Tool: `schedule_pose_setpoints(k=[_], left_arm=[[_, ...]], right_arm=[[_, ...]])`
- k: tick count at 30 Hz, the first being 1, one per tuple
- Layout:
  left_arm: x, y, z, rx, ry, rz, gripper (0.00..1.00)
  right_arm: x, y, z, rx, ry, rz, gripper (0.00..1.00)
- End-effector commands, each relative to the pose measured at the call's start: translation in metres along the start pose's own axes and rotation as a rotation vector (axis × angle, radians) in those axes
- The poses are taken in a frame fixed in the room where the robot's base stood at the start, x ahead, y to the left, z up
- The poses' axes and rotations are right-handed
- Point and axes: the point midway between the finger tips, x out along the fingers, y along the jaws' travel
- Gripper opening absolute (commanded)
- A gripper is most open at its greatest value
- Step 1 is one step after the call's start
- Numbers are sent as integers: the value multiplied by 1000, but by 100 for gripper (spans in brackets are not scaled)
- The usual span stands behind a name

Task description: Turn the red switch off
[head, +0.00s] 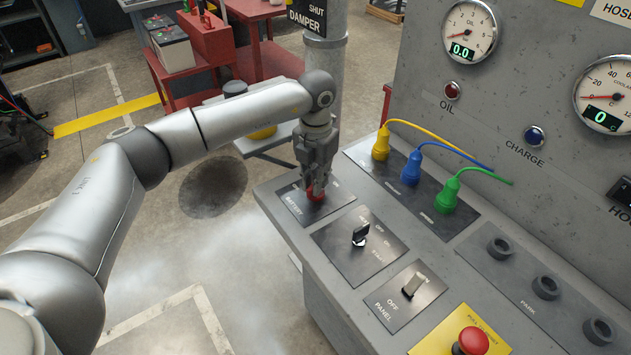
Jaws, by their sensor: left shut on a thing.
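The red switch (315,195) sits on the dark plate marked BATTERY (296,211) at the far left corner of the grey control console. Only a small part of its red body shows below my fingers. My left gripper (317,186) points down over the switch and is shut on it. The on/off marks of that plate are mostly hidden by the gripper, so I cannot tell the switch's position. My right gripper is not in view.
On the console (300,246) are a key switch (360,235), a panel toggle (412,285), a red stop button (471,342) and yellow (381,144), blue (411,168) and green (447,196) plugs close to the right of my gripper. A pipe (325,60) stands behind.

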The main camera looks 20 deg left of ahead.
Motion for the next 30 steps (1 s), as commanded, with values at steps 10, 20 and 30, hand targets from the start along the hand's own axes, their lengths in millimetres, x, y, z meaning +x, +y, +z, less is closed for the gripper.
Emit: schedule_pose_setpoints(k=[10,20,30], left_arm=[[1,0,0,-331,0,0,0],[1,0,0,-644,0,0,0],[0,0,0,-944,0,-2,0]], right_arm=[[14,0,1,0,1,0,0],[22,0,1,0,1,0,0],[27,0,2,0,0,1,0]])
